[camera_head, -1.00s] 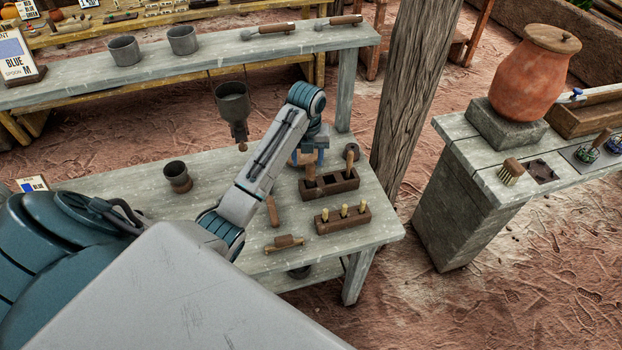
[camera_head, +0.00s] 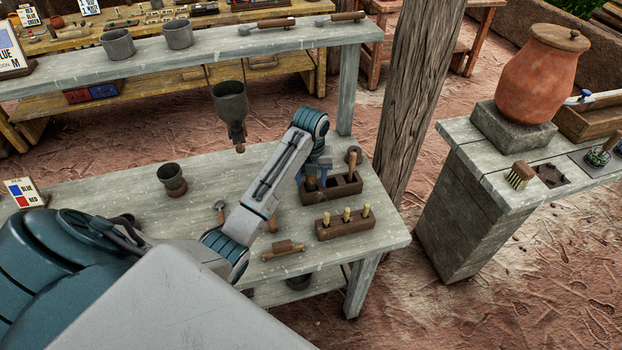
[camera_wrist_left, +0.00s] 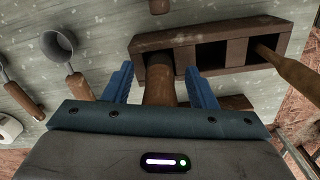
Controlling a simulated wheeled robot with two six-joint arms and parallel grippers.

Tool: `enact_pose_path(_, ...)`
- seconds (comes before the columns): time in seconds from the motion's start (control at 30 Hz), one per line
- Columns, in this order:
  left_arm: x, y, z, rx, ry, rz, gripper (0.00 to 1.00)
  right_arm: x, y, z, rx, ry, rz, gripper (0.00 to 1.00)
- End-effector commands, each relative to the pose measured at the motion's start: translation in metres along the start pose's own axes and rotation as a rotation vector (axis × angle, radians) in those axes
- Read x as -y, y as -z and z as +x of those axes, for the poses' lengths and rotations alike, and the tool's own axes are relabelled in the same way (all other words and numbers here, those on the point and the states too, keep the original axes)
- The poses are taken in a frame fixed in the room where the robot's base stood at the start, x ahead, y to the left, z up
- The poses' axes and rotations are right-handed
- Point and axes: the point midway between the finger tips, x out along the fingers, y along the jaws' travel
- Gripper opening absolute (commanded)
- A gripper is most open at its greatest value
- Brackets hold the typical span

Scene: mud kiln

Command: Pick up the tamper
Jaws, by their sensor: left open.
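A brown wooden cylinder (camera_wrist_left: 159,82), apparently the tamper's handle, stands in the left compartment of a dark wooden rack (camera_wrist_left: 222,33). In the head view the handle (camera_head: 311,184) shows just under my left gripper (camera_head: 318,167), at the rack (camera_head: 333,195). In the left wrist view my left gripper (camera_wrist_left: 160,88) is open, with one blue finger on each side of the handle. I cannot tell whether the fingers touch it. The lower end of the tool is hidden. My right gripper is not in view.
Another wooden handle (camera_head: 352,161) stands in the rack's right compartment. A smaller block (camera_head: 344,228) holds several pegs in front. A wooden tool (camera_head: 283,251) and a scoop (camera_head: 220,207) lie nearby. A funnel (camera_head: 230,104) hangs above, and a wooden post (camera_head: 417,90) stands behind.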

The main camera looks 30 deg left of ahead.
Motion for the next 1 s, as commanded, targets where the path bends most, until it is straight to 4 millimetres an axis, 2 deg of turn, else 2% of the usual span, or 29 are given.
enact_pose_path(0.1,0.000,0.000,0.000,0.000,0.000,0.000,0.51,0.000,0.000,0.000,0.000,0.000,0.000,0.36)
enact_pose_path(0.3,0.000,0.000,0.000,0.000,0.000,0.000,0.12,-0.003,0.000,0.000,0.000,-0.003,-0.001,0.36)
enact_pose_path(0.37,0.000,0.000,0.000,0.000,0.000,0.000,0.03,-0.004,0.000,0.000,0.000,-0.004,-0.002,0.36)
enact_pose_path(0.63,0.000,0.000,-0.001,0.001,0.000,-0.001,0.03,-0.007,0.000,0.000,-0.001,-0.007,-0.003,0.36)
enact_pose_path(0.77,0.000,-0.001,-0.008,0.003,0.001,-0.001,0.03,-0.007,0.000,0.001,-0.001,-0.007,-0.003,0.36)
enact_pose_path(0.9,0.000,-0.001,-0.026,0.005,0.001,-0.001,0.03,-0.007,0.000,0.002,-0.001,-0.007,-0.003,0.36)
enact_pose_path(1.0,0.000,0.000,-0.044,0.001,-0.001,-0.002,0.03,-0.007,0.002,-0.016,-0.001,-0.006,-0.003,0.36)
